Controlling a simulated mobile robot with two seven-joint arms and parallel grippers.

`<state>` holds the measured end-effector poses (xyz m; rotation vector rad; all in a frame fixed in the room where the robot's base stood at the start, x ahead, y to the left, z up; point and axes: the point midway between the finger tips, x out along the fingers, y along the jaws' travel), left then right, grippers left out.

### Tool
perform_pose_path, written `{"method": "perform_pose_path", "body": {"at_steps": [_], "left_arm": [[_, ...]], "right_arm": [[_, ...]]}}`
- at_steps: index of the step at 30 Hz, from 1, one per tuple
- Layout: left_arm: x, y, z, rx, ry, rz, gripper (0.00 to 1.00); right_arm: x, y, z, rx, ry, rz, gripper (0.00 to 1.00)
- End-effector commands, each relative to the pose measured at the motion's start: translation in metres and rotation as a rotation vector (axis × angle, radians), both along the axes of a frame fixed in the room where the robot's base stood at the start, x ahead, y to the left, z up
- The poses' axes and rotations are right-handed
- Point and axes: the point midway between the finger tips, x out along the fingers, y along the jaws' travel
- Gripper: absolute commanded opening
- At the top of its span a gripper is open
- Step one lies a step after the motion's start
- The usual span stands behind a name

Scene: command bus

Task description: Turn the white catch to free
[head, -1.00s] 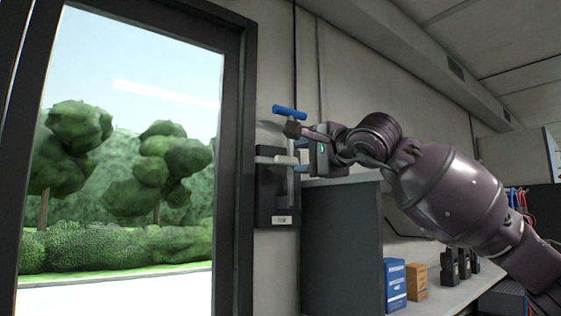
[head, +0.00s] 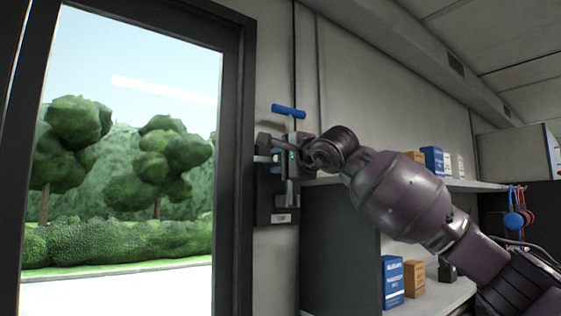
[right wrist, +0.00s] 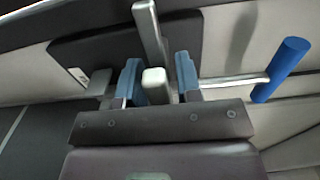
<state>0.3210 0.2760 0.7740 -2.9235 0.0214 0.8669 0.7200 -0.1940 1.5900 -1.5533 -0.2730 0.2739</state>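A dark latch box (head: 264,205) with a small label (head: 281,218) is on the wall right of the door frame. It carries metal bars and a lever with a blue handle (head: 288,111) at the top. In the right wrist view, the pale end of the white catch (right wrist: 156,86) lies between the two blue fingers of my right gripper (right wrist: 158,80). The fingers stand apart on either side of it; firm contact is not clear. In the head view my right gripper (head: 277,158) is in front of the box and hides much of the catch. My left gripper is out of view.
The blue handle (right wrist: 283,70) sticks out to the right of the fingers in the right wrist view. A dark door frame (head: 236,170) stands close left of the box. A grey cabinet side (head: 335,245) and shelves with boxes (head: 393,280) are at the right.

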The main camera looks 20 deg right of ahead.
Motion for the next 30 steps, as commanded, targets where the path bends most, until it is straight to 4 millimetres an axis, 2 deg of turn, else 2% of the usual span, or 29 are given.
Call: {"method": "perform_pose_path", "body": {"at_steps": [1,6,17,30], "left_arm": [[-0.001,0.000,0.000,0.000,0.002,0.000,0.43],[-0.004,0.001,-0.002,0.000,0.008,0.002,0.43],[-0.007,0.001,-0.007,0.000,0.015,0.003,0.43],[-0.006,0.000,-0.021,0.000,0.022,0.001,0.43]], "right_arm": [[0.000,0.000,0.000,0.000,0.000,0.000,0.24],[0.000,0.000,0.000,0.000,0.000,0.000,0.00],[0.000,0.000,-0.002,0.051,0.021,0.000,0.00],[0.001,0.000,-0.002,0.371,0.137,0.001,0.00]]}}
